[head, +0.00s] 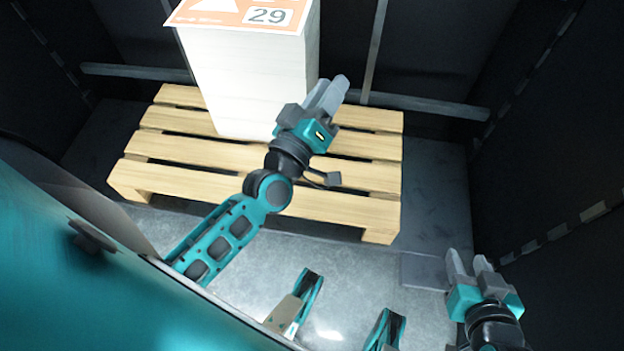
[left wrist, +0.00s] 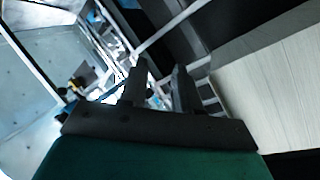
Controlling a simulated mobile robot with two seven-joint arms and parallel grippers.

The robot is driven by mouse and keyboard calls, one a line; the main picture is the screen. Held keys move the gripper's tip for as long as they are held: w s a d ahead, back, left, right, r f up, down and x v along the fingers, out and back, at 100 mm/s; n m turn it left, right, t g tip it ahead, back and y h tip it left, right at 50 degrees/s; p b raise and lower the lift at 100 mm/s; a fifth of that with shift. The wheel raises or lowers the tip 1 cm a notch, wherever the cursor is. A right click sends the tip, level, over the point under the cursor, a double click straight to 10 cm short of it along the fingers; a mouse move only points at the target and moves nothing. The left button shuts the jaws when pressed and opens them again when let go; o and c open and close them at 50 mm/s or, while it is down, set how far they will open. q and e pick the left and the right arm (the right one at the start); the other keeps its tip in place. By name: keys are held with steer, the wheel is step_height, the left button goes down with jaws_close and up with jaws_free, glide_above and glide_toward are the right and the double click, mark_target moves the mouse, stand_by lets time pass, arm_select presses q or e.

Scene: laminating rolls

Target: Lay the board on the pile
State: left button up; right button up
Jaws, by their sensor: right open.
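A tall white pile (head: 255,85) stands on a wooden pallet (head: 170,178). An orange and white board (head: 243,13) marked "29" lies on top of the pile and overhangs it a little at the left; the frame's top edge cuts it off. My left gripper (head: 331,92) is beside the pile's right side, apart from it, fingers pointing up and away. In the left wrist view its fingers (left wrist: 160,85) stand apart with nothing between them, and the pile's pale side (left wrist: 272,85) is at the right. My right gripper (head: 470,262) is open and empty at the lower right.
Dark walls (head: 560,130) with metal rails (head: 425,103) enclose the pallet at the back and right. Grey floor (head: 345,270) is clear in front of the pallet. A teal surface fills the lower left.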

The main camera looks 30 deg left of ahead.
arm_select(q)
steer(key=s+d+f+m+g+h, duration=0.2)
steer(key=s+f+m+g, duration=0.7)
steer(key=f, duration=0.5)
steer(key=s+d+m, duration=0.1)
steer(key=s, duration=0.1)
steer(key=shift+s+f+g, duration=0.2)
steer(key=shift+s+g, duration=0.1)
steer(key=s+a+r+p, duration=0.1)
steer(key=a+r+p, duration=0.2)
steer(key=r+p, duration=0.6)
steer(key=p, duration=0.4)
steer(key=shift+s+y, duration=0.2)
steer(key=shift+y, duration=0.2)
arm_select(e)
steer(key=s+d+r+h, duration=0.1)
steer(key=d+r, duration=0.2)
steer(key=r, duration=0.6)
steer(key=shift+s, duration=0.25)
arm_select(q)
steer(key=shift+s+d, duration=0.1)
steer(key=shift+d, duration=0.1)
